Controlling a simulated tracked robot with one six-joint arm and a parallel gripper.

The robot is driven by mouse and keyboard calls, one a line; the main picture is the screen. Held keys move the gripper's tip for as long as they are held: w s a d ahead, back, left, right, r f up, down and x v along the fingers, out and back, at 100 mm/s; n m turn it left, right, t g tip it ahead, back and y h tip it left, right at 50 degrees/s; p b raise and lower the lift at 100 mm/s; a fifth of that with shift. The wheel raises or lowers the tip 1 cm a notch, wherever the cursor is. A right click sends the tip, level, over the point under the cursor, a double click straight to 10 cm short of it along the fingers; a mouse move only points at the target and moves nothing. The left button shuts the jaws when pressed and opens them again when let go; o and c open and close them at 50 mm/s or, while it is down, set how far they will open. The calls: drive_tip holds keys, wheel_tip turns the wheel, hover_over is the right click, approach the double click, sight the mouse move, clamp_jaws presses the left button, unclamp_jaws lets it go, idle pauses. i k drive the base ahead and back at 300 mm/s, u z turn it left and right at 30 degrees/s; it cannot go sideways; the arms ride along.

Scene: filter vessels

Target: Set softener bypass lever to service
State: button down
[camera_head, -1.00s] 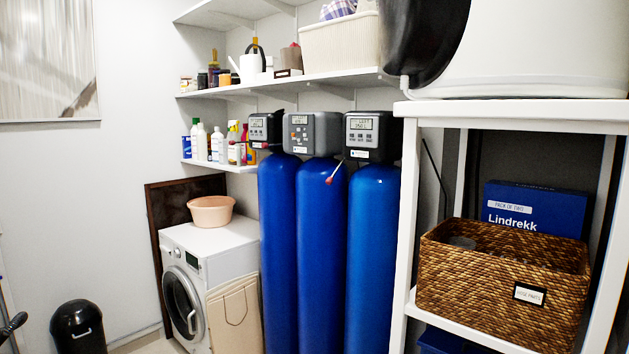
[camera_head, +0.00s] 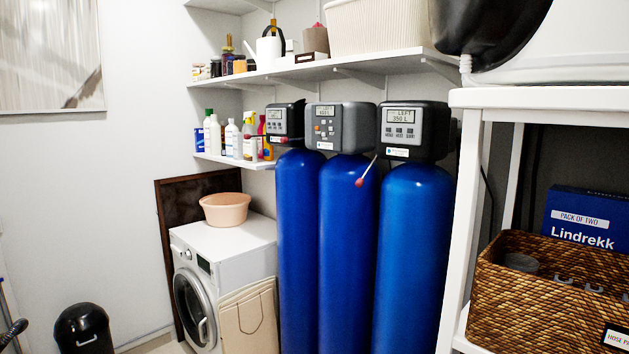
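Three tall blue filter vessels stand side by side, the left one (camera_head: 298,240), the middle one (camera_head: 347,255) and the right one (camera_head: 412,260). Each has a control head with a small display: a black left head (camera_head: 285,122), a grey middle head (camera_head: 340,127) and a black right head (camera_head: 414,131). A thin lever with a red knob (camera_head: 360,182) slants down and left between the middle and right heads. Another red knob (camera_head: 283,139) shows at the left head. I cannot tell which head is the softener. My gripper is not in view.
A white shelf rack (camera_head: 465,200) with a wicker basket (camera_head: 545,290) stands at the right. A washing machine (camera_head: 220,270) with a pink basin (camera_head: 226,208) and a beige bag (camera_head: 248,318) is at the left. Shelves (camera_head: 320,69) overhang the vessels. A black bin (camera_head: 82,330) stands lower left.

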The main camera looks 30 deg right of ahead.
sight(360, 182)
drive_tip(key=u, duration=0.35)
drive_tip(key=i, duration=2.2)
drive_tip(key=z, duration=0.6)
drive_tip(key=i, duration=0.75)
drive_tip(key=z, duration=0.5)
drive_tip(key=i, duration=0.55)
drive_tip(key=z, duration=0.3)
